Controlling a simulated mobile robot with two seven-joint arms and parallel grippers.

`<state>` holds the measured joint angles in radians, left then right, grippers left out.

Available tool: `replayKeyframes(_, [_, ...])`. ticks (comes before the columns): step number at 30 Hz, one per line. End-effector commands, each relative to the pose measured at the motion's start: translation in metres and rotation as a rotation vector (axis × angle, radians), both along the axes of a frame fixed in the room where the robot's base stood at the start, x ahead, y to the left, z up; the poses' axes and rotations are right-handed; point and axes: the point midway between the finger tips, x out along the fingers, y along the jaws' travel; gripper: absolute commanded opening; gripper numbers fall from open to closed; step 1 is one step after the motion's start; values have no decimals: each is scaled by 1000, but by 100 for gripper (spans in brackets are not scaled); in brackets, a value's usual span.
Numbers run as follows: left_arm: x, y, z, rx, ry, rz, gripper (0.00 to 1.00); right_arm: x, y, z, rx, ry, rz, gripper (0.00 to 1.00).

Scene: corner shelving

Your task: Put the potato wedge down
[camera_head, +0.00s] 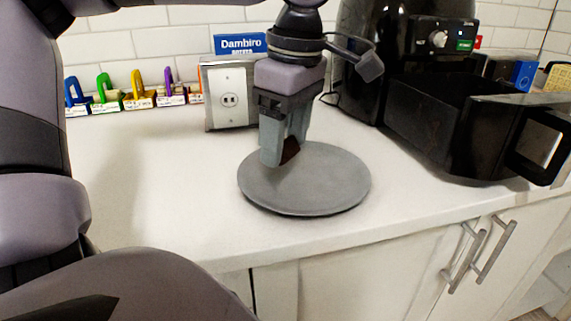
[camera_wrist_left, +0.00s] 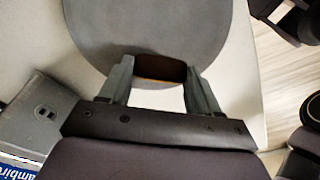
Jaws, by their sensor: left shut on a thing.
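The potato wedge (camera_head: 290,151) is a small dark brown piece between the fingertips of my left gripper (camera_head: 283,153). It also shows in the left wrist view as a dark brown piece (camera_wrist_left: 160,68) with a thin yellowish edge, between the fingers (camera_wrist_left: 160,78). My left gripper is shut on it and points down over the round grey plate (camera_head: 325,195). The fingertips are over the plate's back left part; I cannot tell whether the wedge touches the plate. The plate also fills the top of the left wrist view (camera_wrist_left: 150,25). My right gripper is not in view.
A black air fryer (camera_head: 395,50) stands at the back right with its drawer (camera_head: 440,125) pulled out. A grey box with a socket plate (camera_head: 229,98) and a blue Dambiro box (camera_head: 240,44) stand behind the plate. The white counter (camera_head: 150,190) is clear left of the plate.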

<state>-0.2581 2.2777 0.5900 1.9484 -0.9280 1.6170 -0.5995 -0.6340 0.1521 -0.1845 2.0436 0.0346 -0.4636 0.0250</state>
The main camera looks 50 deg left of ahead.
Motion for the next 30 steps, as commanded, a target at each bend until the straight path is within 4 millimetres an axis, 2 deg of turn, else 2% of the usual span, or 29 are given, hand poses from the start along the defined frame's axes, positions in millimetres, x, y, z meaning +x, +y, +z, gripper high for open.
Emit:
replayKeyframes(8, [-1, 0, -39, -1, 3, -1, 34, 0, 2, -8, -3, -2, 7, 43])
replayKeyframes(13, [0, 0, -40, 0, 0, 1, 34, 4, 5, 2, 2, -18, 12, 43])
replayKeyframes(20, [0, 0, -45, 0, 0, 1, 34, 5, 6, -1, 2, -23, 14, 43])
replayKeyframes(21, [0, 0, -44, 0, 0, 0, 69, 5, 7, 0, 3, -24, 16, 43])
replayKeyframes(22, [0, 0, -44, 0, 0, 0, 73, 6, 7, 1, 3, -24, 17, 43])
replayKeyframes(30, [0, 0, -42, 0, 1, 0, 73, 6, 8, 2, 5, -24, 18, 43])
